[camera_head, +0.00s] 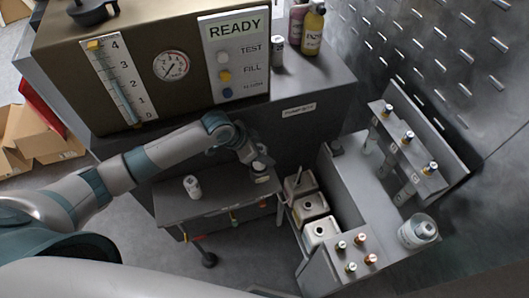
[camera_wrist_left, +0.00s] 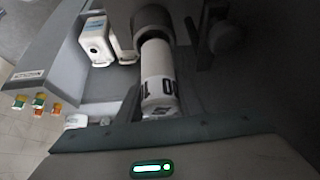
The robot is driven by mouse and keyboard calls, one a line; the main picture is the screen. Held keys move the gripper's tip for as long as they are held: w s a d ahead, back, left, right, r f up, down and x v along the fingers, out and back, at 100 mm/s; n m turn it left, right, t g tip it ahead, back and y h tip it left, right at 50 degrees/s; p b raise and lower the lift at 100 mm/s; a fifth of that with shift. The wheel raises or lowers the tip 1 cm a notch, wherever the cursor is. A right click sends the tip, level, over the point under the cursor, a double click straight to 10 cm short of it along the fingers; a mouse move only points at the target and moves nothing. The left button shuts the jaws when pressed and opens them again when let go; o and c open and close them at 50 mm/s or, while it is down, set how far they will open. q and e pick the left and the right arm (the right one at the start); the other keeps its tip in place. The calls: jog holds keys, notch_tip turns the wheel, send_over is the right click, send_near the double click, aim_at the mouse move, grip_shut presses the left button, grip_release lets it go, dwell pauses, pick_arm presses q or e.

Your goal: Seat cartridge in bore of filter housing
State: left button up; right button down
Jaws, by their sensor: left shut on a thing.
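My left gripper (camera_head: 257,161) reaches over the right end of the small grey table. It is shut on a white cartridge with black markings, which shows in the left wrist view (camera_wrist_left: 160,82). The far end of the cartridge meets a dark round collar (camera_wrist_left: 153,20), seemingly the bore of the filter housing. I cannot tell how deep the cartridge sits in it. The fingertips are hard to make out in both views. My right gripper is not in view.
The grey table (camera_head: 215,207) has coloured fittings along its front edge. A tall machine with a READY panel (camera_head: 234,55) stands behind. White-topped containers (camera_head: 320,232) and a grey bench (camera_head: 370,195) stand at right. The table between the white piece and my gripper is clear.

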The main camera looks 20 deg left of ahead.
pick_arm(q)
jog(key=shift+f, duration=0.3)
jog(key=shift+f, duration=0.6)
jog(key=o, duration=1.1)
jog(key=shift+r, duration=0.1)
